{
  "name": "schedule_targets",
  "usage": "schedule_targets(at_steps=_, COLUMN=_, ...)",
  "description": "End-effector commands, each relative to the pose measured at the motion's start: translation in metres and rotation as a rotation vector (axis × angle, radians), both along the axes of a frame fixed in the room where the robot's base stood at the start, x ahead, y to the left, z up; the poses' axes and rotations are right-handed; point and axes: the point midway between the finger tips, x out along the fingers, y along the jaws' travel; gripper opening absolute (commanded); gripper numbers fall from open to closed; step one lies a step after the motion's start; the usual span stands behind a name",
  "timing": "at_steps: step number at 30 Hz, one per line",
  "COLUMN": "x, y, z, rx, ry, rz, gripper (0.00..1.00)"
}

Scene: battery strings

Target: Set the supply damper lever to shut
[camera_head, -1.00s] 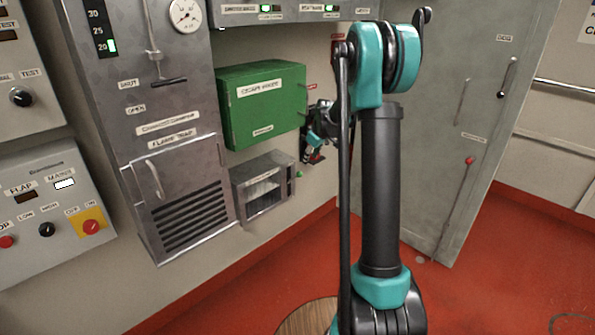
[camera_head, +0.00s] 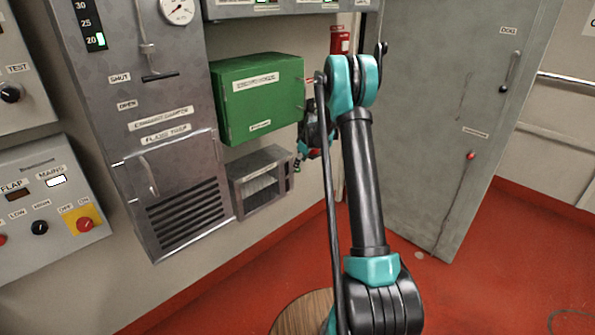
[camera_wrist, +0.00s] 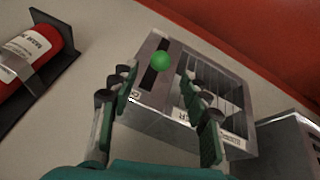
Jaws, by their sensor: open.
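In the wrist view, a round green knob (camera_wrist: 160,61) stands by a dark slot on a grey louvred box (camera_wrist: 222,92). A label on the box is only partly readable, ending in "ER". The same small box (camera_head: 262,184) shows in the head view below the green cabinet. My gripper (camera_wrist: 156,82) is open, its fingers either side of the line to the knob. I cannot tell whether they touch it. In the head view my gripper (camera_head: 316,138) is small, beside the green cabinet's right side. The knob is not clear there.
A green cabinet (camera_head: 262,95) hangs above the box. A tall grey panel (camera_head: 150,105) with a "SHUT"/"OPEN" scale and a damper label stands to the left. A red extinguisher (camera_wrist: 28,58) is on the wall. A grey door (camera_head: 430,120) is at right.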

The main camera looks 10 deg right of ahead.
Motion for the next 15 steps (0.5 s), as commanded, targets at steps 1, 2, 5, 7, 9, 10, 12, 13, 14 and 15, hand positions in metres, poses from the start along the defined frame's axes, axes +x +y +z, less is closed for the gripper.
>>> schedule_targets(at_steps=1, x=0.004, y=0.002, z=-0.01, rx=0.0, ry=0.0, rz=0.001, gripper=0.47)
schedule_targets(at_steps=2, x=0.006, y=0.003, z=-0.015, rx=0.0, ry=0.0, rz=0.001, gripper=0.47)
schedule_targets(at_steps=5, x=0.013, y=0.006, z=-0.03, rx=0.0, ry=0.0, rz=0.001, gripper=0.47)
schedule_targets(at_steps=7, x=0.017, y=0.008, z=-0.039, rx=-0.001, ry=0.0, rz=0.002, gripper=0.47)
schedule_targets(at_steps=9, x=0.02, y=0.009, z=-0.047, rx=0.0, ry=0.0, rz=0.001, gripper=0.47)
schedule_targets(at_steps=10, x=0.021, y=0.009, z=-0.049, rx=0.0, ry=0.0, rz=0.001, gripper=0.47)
schedule_targets(at_steps=12, x=0.024, y=0.01, z=-0.055, rx=0.0, ry=0.0, rz=0.001, gripper=0.47)
schedule_targets(at_steps=13, x=0.024, y=0.011, z=-0.057, rx=0.0, ry=0.0, rz=0.001, gripper=0.47)
schedule_targets(at_steps=14, x=0.025, y=0.011, z=-0.058, rx=0.0, ry=0.0, rz=0.001, gripper=0.47)
schedule_targets(at_steps=15, x=0.026, y=0.011, z=-0.059, rx=0.0, ry=0.0, rz=0.001, gripper=0.47)
